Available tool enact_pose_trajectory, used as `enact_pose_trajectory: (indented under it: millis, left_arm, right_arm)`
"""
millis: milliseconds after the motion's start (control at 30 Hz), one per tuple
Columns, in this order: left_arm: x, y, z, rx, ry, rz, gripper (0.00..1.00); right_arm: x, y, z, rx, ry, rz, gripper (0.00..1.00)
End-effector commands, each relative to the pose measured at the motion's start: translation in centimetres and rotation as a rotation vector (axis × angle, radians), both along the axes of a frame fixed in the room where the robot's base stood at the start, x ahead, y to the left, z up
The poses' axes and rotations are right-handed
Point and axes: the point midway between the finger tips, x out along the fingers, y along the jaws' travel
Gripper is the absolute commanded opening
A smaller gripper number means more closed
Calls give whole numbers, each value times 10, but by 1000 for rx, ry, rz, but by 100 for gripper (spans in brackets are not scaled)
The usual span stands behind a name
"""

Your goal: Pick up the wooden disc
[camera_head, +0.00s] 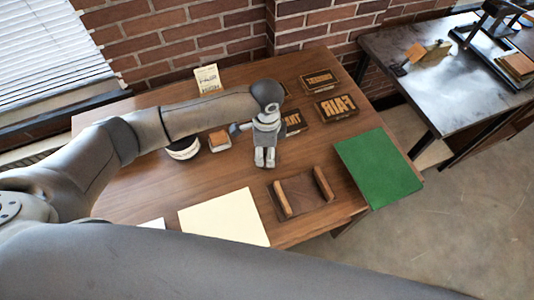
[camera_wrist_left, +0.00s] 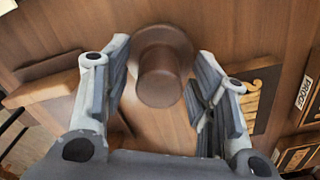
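The wooden disc (camera_wrist_left: 178,45) shows in the left wrist view as a round brown base with a thick upright knob (camera_wrist_left: 159,82) on it. My left gripper (camera_wrist_left: 161,58) points down at it, with its fingers spread on either side of the knob. Gaps show between the knob and both fingers, and nothing is gripped. In the head view my left gripper (camera_head: 265,158) is over the middle of the table, and I cannot make out the disc there; the gripper seems to hide it. My right gripper is not in view.
On the wooden table (camera_head: 135,185), a board with two raised bars (camera_head: 303,196) lies in front of the gripper. A green sheet (camera_head: 378,166) is right of it, cream paper (camera_head: 224,216) left. Lettered blocks (camera_head: 334,107) lie behind. A dark-and-white round container (camera_head: 183,149) stands left.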

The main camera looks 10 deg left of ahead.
Motion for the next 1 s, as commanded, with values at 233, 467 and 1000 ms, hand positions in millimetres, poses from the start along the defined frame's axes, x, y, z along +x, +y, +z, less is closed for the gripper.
enact_pose_trajectory:
  millis: [233, 467, 1000]
  left_arm:
    - [0, 0, 1, -1, 0, 0, 17]
    - [0, 0, 1, -1, 0, 0, 10]
    - [-21, -4, 56, -5, -4, -5, 10]
  right_arm:
    - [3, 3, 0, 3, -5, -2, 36]
    - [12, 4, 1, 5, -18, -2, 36]
    - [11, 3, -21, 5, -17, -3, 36]
